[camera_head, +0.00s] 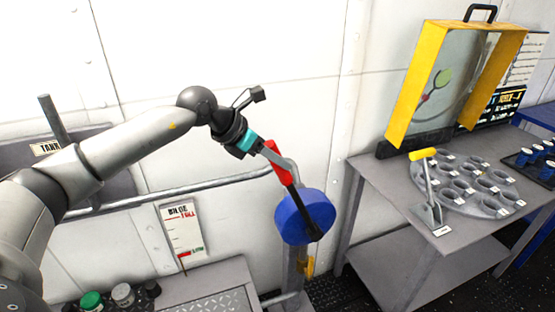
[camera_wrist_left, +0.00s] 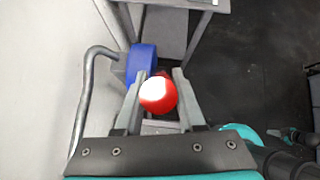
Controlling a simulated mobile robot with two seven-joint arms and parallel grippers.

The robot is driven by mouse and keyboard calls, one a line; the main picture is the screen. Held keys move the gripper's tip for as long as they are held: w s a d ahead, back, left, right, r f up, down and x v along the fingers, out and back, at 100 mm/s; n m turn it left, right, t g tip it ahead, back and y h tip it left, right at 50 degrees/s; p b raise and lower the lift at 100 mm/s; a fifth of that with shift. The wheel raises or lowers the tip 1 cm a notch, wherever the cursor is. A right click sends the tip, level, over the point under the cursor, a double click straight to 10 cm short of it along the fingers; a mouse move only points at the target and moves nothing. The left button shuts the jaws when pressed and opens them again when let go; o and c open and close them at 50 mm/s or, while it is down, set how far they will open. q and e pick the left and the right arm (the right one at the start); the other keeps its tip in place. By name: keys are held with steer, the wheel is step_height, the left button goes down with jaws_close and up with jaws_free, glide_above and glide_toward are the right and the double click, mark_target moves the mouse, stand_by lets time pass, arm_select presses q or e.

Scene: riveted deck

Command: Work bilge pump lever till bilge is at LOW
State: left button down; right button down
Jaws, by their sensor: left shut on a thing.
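The bilge pump has a blue round body (camera_head: 305,216) on a post by the wall. Its lever, a dark bar with a red grip (camera_head: 279,172), slants up and left from the body. My left gripper (camera_head: 270,153) is at the upper end of the red grip. In the left wrist view the rounded red end (camera_wrist_left: 158,95) lies between the fingers, which are shut on it. The bilge gauge (camera_head: 183,232) is a white wall plate with "BILGE" and a red "FULL" near the top and small red and green marks low down; its reading is unclear. My right gripper is out of view.
A grey pipe (camera_head: 165,192) runs along the wall behind my left arm. A bench (camera_head: 385,180) on the right holds a round cup tray, a yellow-handled lever (camera_head: 425,156) and a yellow-framed screen (camera_head: 409,95). Jars, one green-topped (camera_head: 91,302), stand lower left.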

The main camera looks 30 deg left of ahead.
arm_select(q)
steer(key=c, duration=0.5)
jaws_free()
steer(key=shift+b+v, duration=0.65)
steer(key=shift+v, duration=6.95)
